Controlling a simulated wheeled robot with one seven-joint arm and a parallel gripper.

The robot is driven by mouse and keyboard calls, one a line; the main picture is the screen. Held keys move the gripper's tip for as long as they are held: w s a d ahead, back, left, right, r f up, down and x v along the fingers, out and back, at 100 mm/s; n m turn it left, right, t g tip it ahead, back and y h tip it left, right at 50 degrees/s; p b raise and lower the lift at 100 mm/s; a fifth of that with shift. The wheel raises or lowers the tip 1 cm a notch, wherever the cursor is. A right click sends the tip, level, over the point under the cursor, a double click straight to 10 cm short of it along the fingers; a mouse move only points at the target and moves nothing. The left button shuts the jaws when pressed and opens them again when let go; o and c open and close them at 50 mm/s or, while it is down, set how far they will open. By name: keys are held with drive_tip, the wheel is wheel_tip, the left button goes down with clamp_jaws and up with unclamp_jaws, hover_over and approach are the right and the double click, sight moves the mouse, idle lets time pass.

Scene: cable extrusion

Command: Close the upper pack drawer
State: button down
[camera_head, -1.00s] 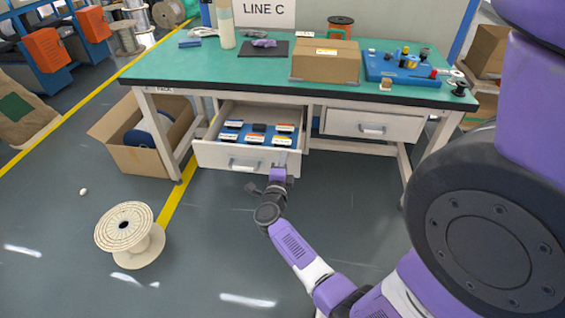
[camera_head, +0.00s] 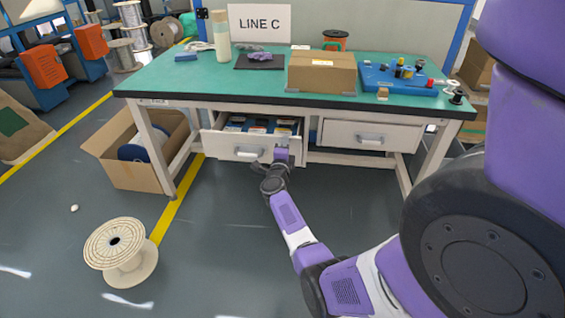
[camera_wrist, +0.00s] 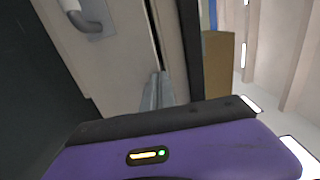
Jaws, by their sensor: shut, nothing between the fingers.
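The open drawer (camera_head: 238,147) is the left one under the green-topped table. It is partly pulled out, and several small boxes (camera_head: 258,126) show inside it. Its grey handle (camera_head: 248,153) is on the middle of the front, and it also shows in the wrist view (camera_wrist: 84,18). My gripper (camera_head: 281,152) is shut and empty at the right part of the drawer front, to the right of the handle. In the wrist view the closed fingers (camera_wrist: 157,92) reach the drawer front, apparently touching it near its edge.
A second drawer (camera_head: 345,136) on the right is closed. The table (camera_head: 215,85) carries a cardboard box (camera_head: 321,74) and a blue board (camera_head: 398,78). An open carton (camera_head: 135,172) stands by the left leg. A wooden spool (camera_head: 122,252) stands on the floor at left.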

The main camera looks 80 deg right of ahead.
drive_tip(key=d+b, duration=0.2)
drive_tip(key=d, duration=0.2)
drive_tip(key=d+b, duration=0.3)
drive_tip(key=d, duration=0.1)
drive_tip(key=w+d+b, duration=0.1)
drive_tip(key=d+b, duration=0.2)
drive_tip(key=d, duration=0.2)
drive_tip(key=shift+f, duration=0.25)
drive_tip(key=shift+d+r+b, duration=0.1)
drive_tip(key=shift+d+b, duration=0.4)
drive_tip(key=shift+d, duration=0.2)
drive_tip(key=shift+w+d+r, duration=0.1)
drive_tip(key=shift+d+r, duration=0.05)
drive_tip(key=shift+r, duration=0.15)
drive_tip(key=shift+r, duration=0.1)
